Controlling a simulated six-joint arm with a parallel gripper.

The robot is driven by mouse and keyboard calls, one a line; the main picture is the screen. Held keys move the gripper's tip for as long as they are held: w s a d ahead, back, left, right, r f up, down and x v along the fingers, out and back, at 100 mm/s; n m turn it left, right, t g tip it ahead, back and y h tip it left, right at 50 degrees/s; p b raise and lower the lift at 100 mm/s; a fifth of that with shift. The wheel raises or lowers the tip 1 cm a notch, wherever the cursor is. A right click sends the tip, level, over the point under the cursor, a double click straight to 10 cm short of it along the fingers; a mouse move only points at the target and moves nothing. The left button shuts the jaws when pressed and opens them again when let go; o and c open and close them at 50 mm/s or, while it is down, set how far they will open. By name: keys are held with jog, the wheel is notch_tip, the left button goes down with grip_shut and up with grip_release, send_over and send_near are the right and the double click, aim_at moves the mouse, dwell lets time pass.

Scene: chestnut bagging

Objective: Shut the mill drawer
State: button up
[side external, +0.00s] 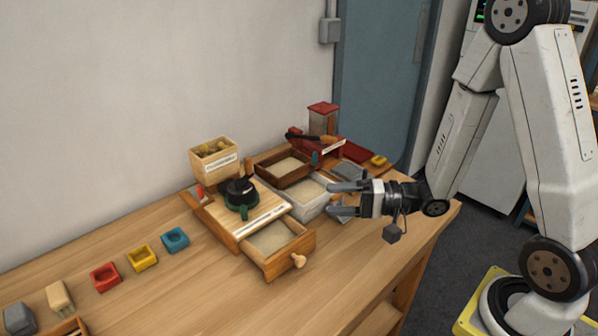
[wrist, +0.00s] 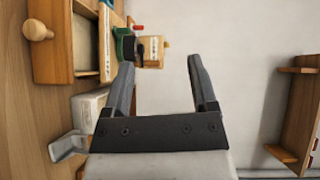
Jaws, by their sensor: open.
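The mill (side external: 238,208) is a wooden box on the bench with a dark and green top part. Its drawer (side external: 291,252) is pulled out at the front, with pale meal inside and a round wooden knob (side external: 299,261) on its front. In the wrist view the drawer front (wrist: 47,66) and knob (wrist: 38,30) show at the upper left. My gripper (side external: 333,199) is open and empty, held to the right of the drawer and apart from it. In the wrist view its two fingers (wrist: 160,75) have only background between them.
A white bin (side external: 311,200) of meal and a brown tray (side external: 283,169) stand right of the mill, close to my gripper. A chestnut box (side external: 214,156) is behind. Red, yellow and blue cups (side external: 142,258) line the left. The bench front before the drawer is clear.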

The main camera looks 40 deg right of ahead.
jog(key=s+y, duration=0.1)
send_near(304, 262)
jog(key=shift+w+a+m, duration=0.3)
jog(key=shift+w+a, duration=0.75)
jog(key=shift+w+a, duration=0.15)
jog(key=shift+x, duration=3.75)
grip_shut()
